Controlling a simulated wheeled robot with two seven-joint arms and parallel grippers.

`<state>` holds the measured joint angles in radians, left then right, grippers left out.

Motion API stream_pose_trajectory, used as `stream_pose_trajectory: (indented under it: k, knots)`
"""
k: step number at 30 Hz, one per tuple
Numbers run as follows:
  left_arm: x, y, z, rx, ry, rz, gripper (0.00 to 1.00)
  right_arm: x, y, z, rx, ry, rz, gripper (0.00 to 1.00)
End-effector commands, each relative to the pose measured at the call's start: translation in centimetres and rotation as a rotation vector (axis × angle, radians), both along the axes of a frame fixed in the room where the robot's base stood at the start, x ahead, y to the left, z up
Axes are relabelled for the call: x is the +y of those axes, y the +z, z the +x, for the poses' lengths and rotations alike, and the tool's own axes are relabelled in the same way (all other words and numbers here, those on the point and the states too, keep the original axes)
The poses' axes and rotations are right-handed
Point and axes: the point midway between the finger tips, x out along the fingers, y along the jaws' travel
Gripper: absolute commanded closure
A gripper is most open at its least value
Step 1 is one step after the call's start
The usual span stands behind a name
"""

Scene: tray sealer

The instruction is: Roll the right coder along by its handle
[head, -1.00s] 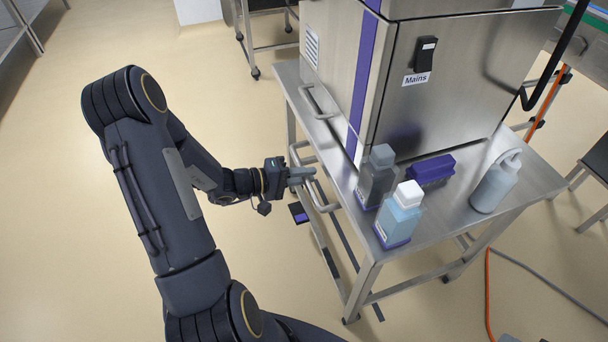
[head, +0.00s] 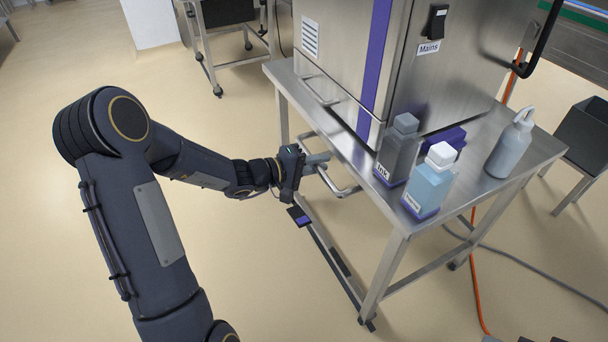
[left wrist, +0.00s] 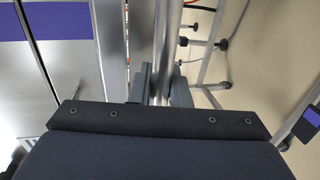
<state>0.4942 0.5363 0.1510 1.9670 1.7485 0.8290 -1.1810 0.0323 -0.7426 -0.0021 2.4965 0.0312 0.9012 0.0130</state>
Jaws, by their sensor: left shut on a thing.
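The coder is a steel cabinet (head: 345,50) with a purple stripe and a Mains switch, standing on a steel table frame (head: 392,268). A bent tube handle (head: 349,191) sticks out from the table's left side. My left gripper (head: 318,160) is shut on this handle at its far part. In the left wrist view, the two grey fingers (left wrist: 160,84) stand on either side of the steel bar (left wrist: 162,45). The fingertips' exact contact is partly hidden by the gripper body. My right gripper is not in view.
An ink bottle (head: 397,150), a blue bottle (head: 430,183), a purple block (head: 446,138) and a grey wash bottle (head: 511,146) stand on the table. An orange hose (head: 474,280) lies at right. Another wheeled stand (head: 229,63) is behind. Floor at left is clear.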

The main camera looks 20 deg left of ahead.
Motion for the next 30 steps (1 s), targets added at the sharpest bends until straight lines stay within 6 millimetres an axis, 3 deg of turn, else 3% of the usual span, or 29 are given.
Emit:
stream_pose_trajectory:
  k: [10, 11, 15, 24, 30]
  knots:
    - [-0.5, 0.3, 0.0, -0.001, -0.009, -0.005, 1.0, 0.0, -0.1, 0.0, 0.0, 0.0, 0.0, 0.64]
    - [-0.5, 0.3, 0.0, -0.002, -0.009, -0.005, 0.83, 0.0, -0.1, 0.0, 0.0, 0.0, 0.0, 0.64]
    - [-0.4, 0.2, 0.0, -0.001, -0.007, -0.004, 0.66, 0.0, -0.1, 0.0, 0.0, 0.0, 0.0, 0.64]
    - [-0.1, 0.2, -0.1, 0.001, -0.002, -0.001, 0.66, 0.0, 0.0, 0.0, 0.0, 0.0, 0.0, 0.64]
    - [1.6, 0.8, -2.1, 0.001, 0.001, 0.0, 0.66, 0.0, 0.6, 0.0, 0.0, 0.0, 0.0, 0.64]
